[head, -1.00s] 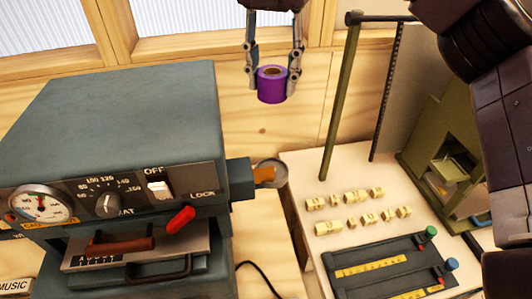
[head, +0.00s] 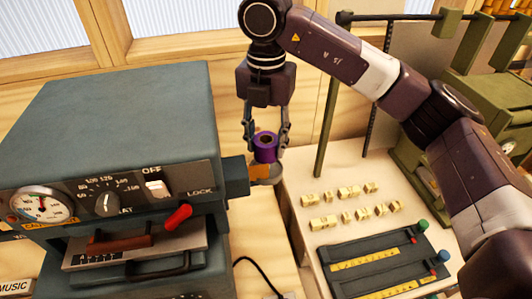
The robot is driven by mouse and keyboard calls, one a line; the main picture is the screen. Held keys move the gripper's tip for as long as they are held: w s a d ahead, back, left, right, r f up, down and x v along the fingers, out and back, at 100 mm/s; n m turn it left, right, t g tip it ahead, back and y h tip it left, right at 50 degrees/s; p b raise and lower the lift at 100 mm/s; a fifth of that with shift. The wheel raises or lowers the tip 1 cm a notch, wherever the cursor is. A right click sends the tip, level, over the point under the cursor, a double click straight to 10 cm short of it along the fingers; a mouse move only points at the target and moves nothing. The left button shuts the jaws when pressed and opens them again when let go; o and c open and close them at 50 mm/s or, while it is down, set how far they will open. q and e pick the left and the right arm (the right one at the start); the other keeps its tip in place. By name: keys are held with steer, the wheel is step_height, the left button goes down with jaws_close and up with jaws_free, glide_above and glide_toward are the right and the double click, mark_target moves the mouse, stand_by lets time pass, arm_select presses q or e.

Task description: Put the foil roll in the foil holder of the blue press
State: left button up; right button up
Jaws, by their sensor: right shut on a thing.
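The foil roll is purple (head: 265,149) with a brown core, held upright in my right gripper (head: 266,138), whose two fingers close on its sides. The blue press (head: 125,110) is a large blue-grey machine on the left with a gauge, a dial and a red lock lever. Its foil holder (head: 268,174) sticks out from its right side, with an orange part and a round grey cup. The roll is at the holder in this view and hides part of the cup; I cannot tell whether they touch. My left gripper is not in view.
A pale table (head: 300,187) on the right bears several small yellowish type blocks (head: 349,192) and a dark tray (head: 385,262) with yellow strips. A black cable lies beside the press.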

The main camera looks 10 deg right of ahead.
mark_target(266, 155)
step_height(266, 155, down, 4)
steer(key=shift+p, duration=0.6)
steer(key=shift+f, duration=0.3)
steer(key=o, duration=1.2)
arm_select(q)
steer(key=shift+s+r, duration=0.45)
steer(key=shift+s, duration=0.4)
arm_select(e)
steer(key=shift+r, duration=0.1)
steer(key=shift+r, duration=0.2)
step_height(266, 155, up, 10)
steer(key=shift+r+b, duration=0.1)
steer(key=shift+b, duration=1)
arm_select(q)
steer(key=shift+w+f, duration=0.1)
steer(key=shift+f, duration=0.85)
arm_select(e)
steer(key=shift+r, duration=0.75)
